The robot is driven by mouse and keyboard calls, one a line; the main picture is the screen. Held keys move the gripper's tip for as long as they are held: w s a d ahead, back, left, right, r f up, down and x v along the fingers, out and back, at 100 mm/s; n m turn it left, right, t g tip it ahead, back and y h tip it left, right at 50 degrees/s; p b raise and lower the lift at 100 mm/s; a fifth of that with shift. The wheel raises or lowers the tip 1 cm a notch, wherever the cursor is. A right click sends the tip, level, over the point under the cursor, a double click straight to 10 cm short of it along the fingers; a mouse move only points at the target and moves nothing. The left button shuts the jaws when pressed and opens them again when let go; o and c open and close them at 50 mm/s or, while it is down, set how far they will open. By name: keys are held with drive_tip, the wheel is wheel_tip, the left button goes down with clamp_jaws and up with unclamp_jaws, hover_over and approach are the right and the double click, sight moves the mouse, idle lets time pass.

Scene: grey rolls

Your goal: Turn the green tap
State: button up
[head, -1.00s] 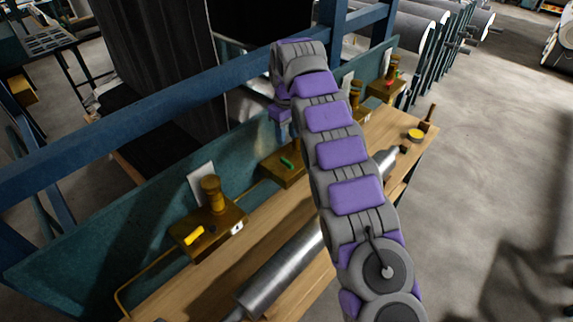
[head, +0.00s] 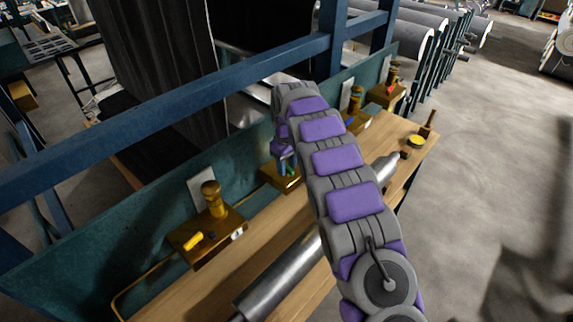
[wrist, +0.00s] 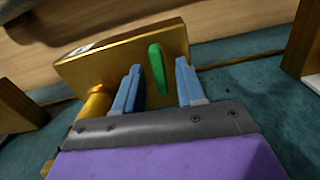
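The green tap (wrist: 157,68) is a short green lever on a brass block (wrist: 120,52). In the wrist view it lies between the two blue fingers of my gripper (wrist: 158,84). The fingers are apart, with a gap to the lever on both sides, wider on the left. In the head view my gripper (head: 284,165) is lowered at the brass block (head: 282,180), and the green lever is mostly hidden by it.
A brass block with a yellow tap (head: 194,241) stands to the left. Blocks with a blue and a red tap (head: 389,89) stand farther right. A metal roller (head: 285,275) lies along the wooden bench (head: 262,233). A blue beam (head: 180,105) runs behind my arm.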

drive_tip(key=shift+c, duration=0.3)
clamp_jaws()
drive_tip(key=shift+r+m, duration=0.1)
drive_tip(key=shift+m, duration=0.2)
drive_tip(key=shift+r+m+p, duration=0.1)
drive_tip(key=shift+m+p, duration=0.9)
drive_tip(key=shift+m, duration=0.2)
drive_tip(key=m+p, duration=0.2)
drive_tip(key=m, duration=0.3)
drive_tip(key=shift+m, duration=0.3)
drive_tip(key=m+p, duration=0.1)
drive_tip(key=m, duration=0.3)
drive_tip(key=shift+m+p, duration=0.4)
drive_tip(key=shift+m, duration=1.6)
